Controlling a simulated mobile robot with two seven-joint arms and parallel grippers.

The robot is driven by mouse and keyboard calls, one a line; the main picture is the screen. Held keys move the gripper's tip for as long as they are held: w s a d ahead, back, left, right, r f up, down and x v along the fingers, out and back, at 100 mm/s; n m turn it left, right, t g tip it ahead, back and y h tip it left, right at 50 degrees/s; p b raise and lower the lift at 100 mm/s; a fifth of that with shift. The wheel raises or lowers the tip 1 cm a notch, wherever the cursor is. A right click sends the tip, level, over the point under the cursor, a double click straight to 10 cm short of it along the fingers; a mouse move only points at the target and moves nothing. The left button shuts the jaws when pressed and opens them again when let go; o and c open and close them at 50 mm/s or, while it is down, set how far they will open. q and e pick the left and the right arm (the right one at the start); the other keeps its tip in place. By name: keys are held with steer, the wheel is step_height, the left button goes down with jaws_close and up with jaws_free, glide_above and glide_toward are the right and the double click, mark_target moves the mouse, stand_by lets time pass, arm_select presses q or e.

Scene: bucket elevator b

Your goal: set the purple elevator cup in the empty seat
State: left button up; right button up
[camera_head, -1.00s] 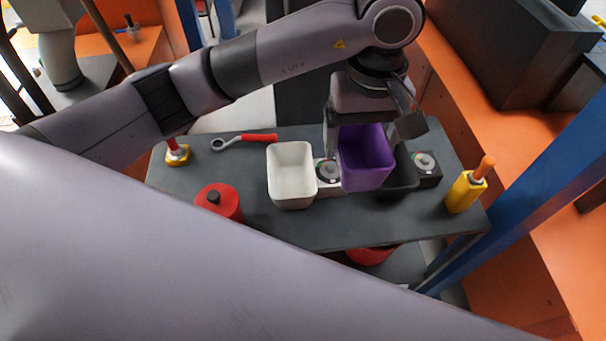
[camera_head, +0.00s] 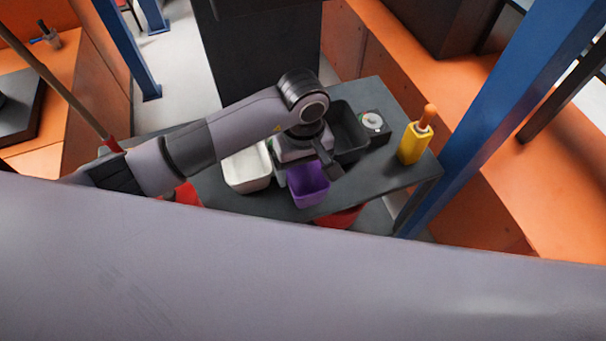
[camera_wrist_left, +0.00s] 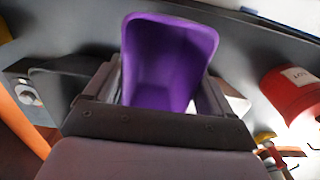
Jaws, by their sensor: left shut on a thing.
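The purple elevator cup (camera_head: 308,186) is held by my left gripper (camera_head: 300,160) near the front edge of the grey table. In the left wrist view the cup (camera_wrist_left: 166,62) sits between the two fingers with its open mouth showing. A white cup (camera_head: 246,170) stands on the table to its left. A black cup (camera_head: 349,134) stands behind it to the right. The seat near the white cup is hidden behind my arm and gripper. My right gripper does not show.
A red container (camera_head: 184,194) is partly hidden at the left. A red bucket (camera_head: 338,216) is below the front edge.

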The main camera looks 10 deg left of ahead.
mark_target(303, 184)
arm_select(q)
steer(key=shift+f, duration=1.65)
steer(key=shift+f, duration=0.15)
steer(key=o, duration=1.5)
